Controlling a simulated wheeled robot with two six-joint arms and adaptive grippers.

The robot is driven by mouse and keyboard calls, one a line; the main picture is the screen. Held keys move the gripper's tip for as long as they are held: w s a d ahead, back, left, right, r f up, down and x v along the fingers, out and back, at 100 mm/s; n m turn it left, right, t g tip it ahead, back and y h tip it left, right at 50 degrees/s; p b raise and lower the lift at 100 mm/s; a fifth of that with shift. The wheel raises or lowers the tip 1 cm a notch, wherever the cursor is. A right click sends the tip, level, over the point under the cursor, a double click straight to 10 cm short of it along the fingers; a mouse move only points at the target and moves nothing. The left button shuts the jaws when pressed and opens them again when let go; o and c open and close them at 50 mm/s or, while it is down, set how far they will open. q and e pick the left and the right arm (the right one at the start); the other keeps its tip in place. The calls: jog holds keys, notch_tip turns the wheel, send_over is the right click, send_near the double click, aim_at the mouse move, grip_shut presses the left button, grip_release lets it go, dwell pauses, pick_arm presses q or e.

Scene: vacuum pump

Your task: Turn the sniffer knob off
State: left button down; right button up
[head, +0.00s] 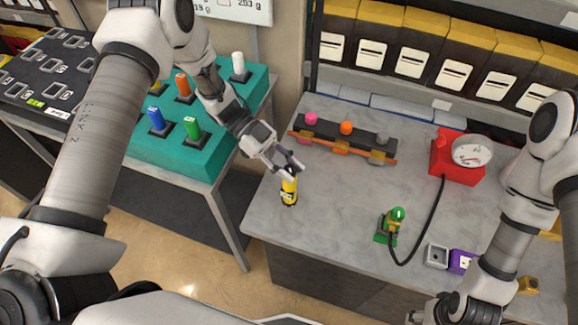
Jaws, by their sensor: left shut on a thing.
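A small yellow and black upright device (289,190), which looks like the sniffer, is at the left front part of the grey worktable. It has a pale label on its side. My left gripper (289,170) is at its top with the fingers shut on it. The fingers cover the top, so a knob there and its setting cannot be made out. I cannot tell whether its base touches the table. My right gripper (438,312) is low at the right near the table's front edge, partly cut off by the frame, and its fingers are unclear.
A rail with pink, orange and grey knobs (345,138) lies behind. A red pump with a gauge (458,158) connects by a black hose to a green fitting (392,224). A grey block (436,256) and purple block (461,262) sit near my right arm.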

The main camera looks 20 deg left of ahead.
aim_at(289, 167)
pick_arm(q)
jog(key=c, duration=0.9)
grip_release()
notch_tip(289, 167, up, 10)
jog(key=shift+r, duration=0.1)
